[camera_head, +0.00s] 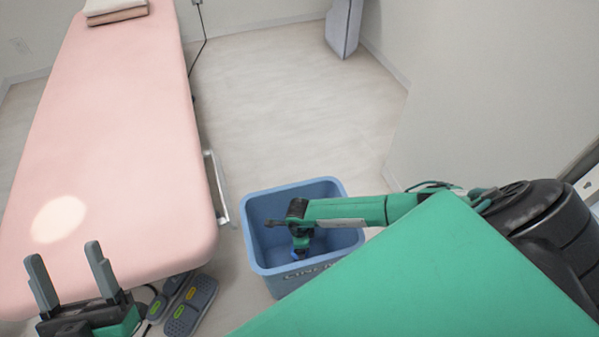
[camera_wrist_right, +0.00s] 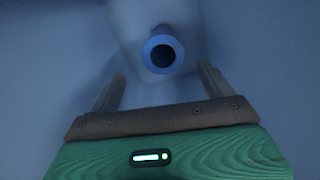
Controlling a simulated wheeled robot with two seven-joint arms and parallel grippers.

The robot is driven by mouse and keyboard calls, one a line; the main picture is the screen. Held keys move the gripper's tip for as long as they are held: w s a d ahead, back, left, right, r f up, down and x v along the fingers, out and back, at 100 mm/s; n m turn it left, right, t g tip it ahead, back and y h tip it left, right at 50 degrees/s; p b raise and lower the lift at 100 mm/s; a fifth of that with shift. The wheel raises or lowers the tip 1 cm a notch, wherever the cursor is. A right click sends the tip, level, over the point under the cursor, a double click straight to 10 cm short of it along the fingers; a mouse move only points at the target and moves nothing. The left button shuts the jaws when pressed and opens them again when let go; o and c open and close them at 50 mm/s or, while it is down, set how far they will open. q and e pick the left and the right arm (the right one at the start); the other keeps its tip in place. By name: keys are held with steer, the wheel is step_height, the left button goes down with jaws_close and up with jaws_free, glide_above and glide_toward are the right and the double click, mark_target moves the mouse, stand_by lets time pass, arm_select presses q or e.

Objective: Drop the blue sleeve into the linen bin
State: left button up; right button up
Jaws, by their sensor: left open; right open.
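The linen bin (camera_head: 258,222) is a blue open-topped box with lettering on its front, on the floor right of the pink table. My right arm reaches over it, and my right gripper (camera_wrist_right: 161,76) points down inside it. In the right wrist view its two fingers are apart, with nothing between them. The blue sleeve (camera_wrist_right: 161,37), a short tube with a dark round opening, shows just beyond the fingertips against the bin's blue inside. Whether it rests on the bottom is unclear. My left gripper (camera_head: 68,255) is open and empty by the table's near end.
A pink treatment table (camera_head: 130,130) fills the left, with folded towels (camera_head: 115,12) at its far end. A foot pedal (camera_head: 188,308) lies on the floor between table and bin. The floor behind the bin is clear up to the wall.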

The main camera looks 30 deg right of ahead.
arm_select(q)
step_height(320, 180, down, 5)
steer(key=w+d+g+p, duration=0.1)
steer(key=d+g, duration=0.1)
steer(key=g, duration=0.2)
steer(key=shift+w+f, duration=0.2)
steer(key=shift+w, duration=0.2)
arm_select(e)
steer(key=shift+r, duration=2.15)
